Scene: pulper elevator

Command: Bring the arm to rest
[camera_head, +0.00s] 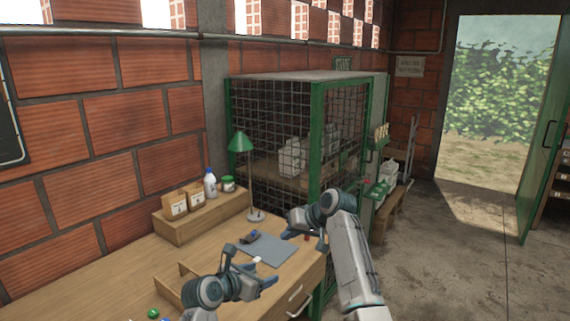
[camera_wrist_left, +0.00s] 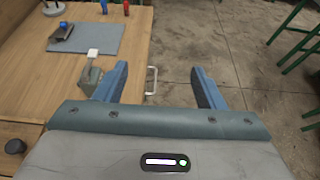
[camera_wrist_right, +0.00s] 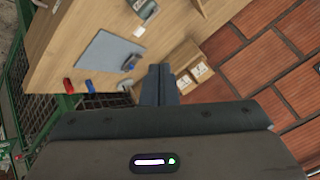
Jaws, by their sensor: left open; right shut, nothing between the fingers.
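My left gripper (camera_head: 256,266) is open over the front part of the wooden desk (camera_head: 115,272). In the left wrist view its two blue fingers stand wide apart (camera_wrist_left: 158,82), with floor and the desk edge between them. My right gripper (camera_head: 288,234) is near the far right end of the desk. In the right wrist view its fingers (camera_wrist_right: 158,84) are together and empty, above the desk. A grey-blue mat (camera_head: 270,250) with a small dark-and-blue item (camera_wrist_right: 130,63) lies on the desk.
A green lamp (camera_head: 240,142), a white bottle (camera_head: 210,185) and small boxes (camera_head: 176,205) stand along the wall. A wire cage (camera_head: 285,125) stands behind the desk. A red item (camera_wrist_right: 68,86) and a blue item (camera_wrist_right: 90,86) are near the desk edge. Floor (camera_head: 450,255) is clear at right.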

